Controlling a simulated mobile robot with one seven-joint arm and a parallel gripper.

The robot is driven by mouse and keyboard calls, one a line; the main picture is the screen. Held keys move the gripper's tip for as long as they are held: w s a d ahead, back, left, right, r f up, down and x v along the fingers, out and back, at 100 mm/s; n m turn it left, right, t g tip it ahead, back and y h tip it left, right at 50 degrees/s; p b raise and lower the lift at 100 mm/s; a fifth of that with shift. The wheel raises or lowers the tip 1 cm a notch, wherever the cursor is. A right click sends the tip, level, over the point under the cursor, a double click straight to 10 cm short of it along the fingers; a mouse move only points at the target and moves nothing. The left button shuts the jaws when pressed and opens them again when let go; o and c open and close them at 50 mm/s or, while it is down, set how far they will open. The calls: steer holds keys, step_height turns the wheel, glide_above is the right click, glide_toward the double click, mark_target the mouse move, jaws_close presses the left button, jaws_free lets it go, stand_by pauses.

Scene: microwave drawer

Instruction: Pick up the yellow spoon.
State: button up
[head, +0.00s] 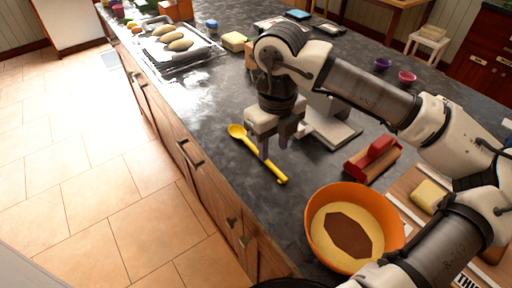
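The yellow spoon (273,169) lies on the dark counter near its front edge. Its bowl points to the upper left and its handle end to the lower right. My gripper (273,148) points down over the middle of the spoon. Its two fingers are spread apart, one on the left over the spoon and one farther right. I cannot tell how high the fingertips are above the counter. Nothing shows between the fingers. Part of the spoon is hidden behind the left finger.
An orange bowl (313,225) stands at the lower right of the spoon. A red-topped wooden block (374,157) and a grey-white stand (335,130) are to the right. A tray (188,60) with several potato-like items is at the back left. The counter (205,112) left of the spoon is clear.

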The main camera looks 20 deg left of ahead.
mark_target(270, 163)
steer(key=f, duration=0.1)
steer(key=f+p, duration=0.1)
steer(key=f, duration=0.1)
steer(key=f+p, duration=0.1)
steer(key=shift+w+a+f, duration=0.15)
steer(key=shift+a+f, duration=0.1)
steer(key=shift+f, duration=0.45)
steer(key=shift+f+b, duration=0.2)
steer(key=shift+b, duration=0.25)
jaws_close()
